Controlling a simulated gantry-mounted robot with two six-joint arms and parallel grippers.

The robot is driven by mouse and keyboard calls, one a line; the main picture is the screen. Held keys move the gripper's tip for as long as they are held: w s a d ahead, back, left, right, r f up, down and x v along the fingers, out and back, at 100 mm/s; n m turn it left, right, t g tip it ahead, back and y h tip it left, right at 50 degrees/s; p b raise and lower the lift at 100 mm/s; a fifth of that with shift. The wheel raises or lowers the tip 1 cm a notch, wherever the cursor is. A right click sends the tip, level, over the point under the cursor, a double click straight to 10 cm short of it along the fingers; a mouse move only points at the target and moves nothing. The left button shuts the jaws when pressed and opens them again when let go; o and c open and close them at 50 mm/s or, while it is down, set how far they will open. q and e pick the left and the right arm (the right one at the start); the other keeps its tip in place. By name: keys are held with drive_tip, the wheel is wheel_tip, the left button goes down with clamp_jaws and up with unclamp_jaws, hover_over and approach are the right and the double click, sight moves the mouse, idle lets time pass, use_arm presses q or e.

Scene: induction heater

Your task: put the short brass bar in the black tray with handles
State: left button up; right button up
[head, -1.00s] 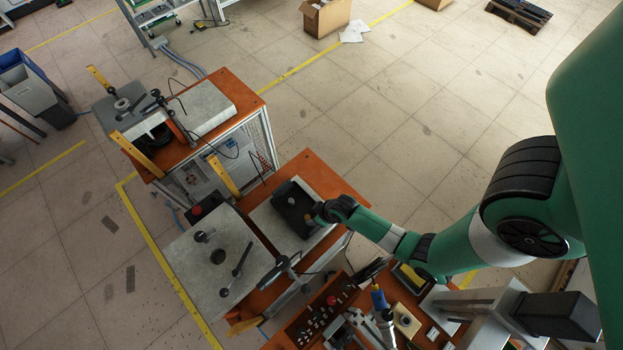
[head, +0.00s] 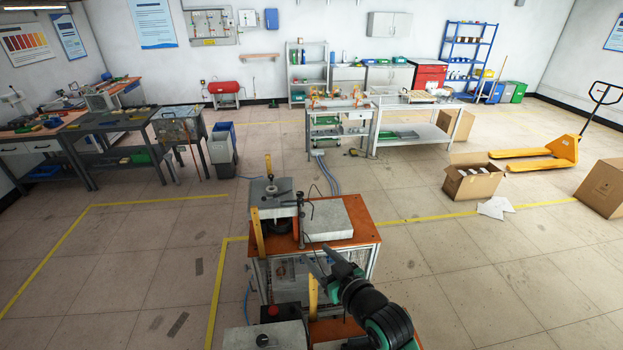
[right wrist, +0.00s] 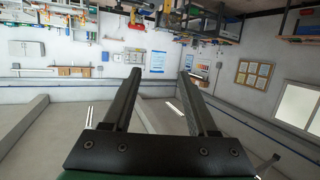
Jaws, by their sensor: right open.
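My right gripper (head: 316,256) is raised near the front of the orange-topped machine bench in the head view. In the right wrist view its two dark fingers (right wrist: 161,72) stand well apart with nothing between them. I cannot make out the short brass bar or the black tray with handles in either current view. My left gripper is not in view.
The orange-topped bench (head: 362,236) carries a clamp fixture (head: 272,200) and a grey plate (head: 335,219). A grey plate with a black knob (head: 263,340) is at the bottom edge. Open floor (head: 470,260) lies to the right.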

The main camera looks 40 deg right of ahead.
drive_tip(key=w+a+r+n+t+y, duration=0.1)
drive_tip(key=a+r+t, duration=0.2)
drive_tip(key=r, duration=0.7)
drive_tip(key=a+r+t, duration=0.2)
drive_tip(key=a+r, duration=0.1)
drive_tip(key=r, duration=0.8)
drive_tip(key=s+a+r+t+y, duration=0.1)
drive_tip(key=s+r, duration=0.3)
drive_tip(key=r, duration=0.4)
drive_tip(key=s+a+r+n+t+y, duration=0.1)
drive_tip(key=s+a+r+t, duration=0.3)
drive_tip(key=r, duration=0.4)
drive_tip(key=s+a+r+t+y, duration=0.2)
drive_tip(key=s+r, duration=0.3)
drive_tip(key=r, duration=0.3)
drive_tip(key=shift+s+a+r+n+t, duration=0.25)
drive_tip(key=shift+a+r+n+t, duration=0.2)
drive_tip(key=shift+t, duration=0.15)
drive_tip(key=shift+h, duration=0.3)
